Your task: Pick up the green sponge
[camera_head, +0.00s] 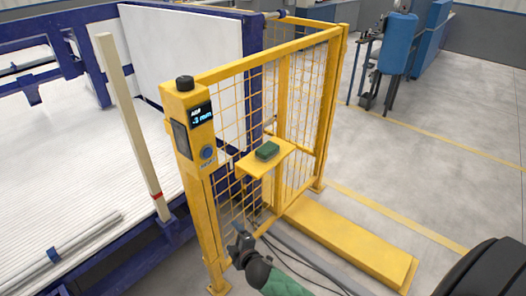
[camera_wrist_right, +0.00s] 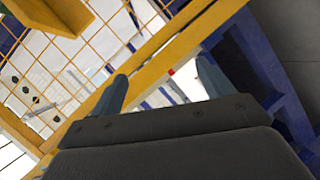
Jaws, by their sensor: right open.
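The green sponge (camera_head: 267,150) lies on a small yellow shelf (camera_head: 254,168) fixed to the side of the yellow mesh frame (camera_head: 300,52). My right gripper (camera_head: 238,246) is low in the head view, below and slightly left of the sponge, near the foot of the frame's front post. In the right wrist view its two fingers (camera_wrist_right: 162,70) are apart with nothing between them. My left gripper is not in view.
The yellow post with a display (camera_head: 201,117) stands left of the shelf. A wooden pole (camera_head: 128,110) leans farther left by a blue-framed ribbed table (camera_head: 90,150). Grey cables (camera_head: 310,262) run across the floor beside a yellow base beam (camera_head: 350,240). Open floor lies to the right.

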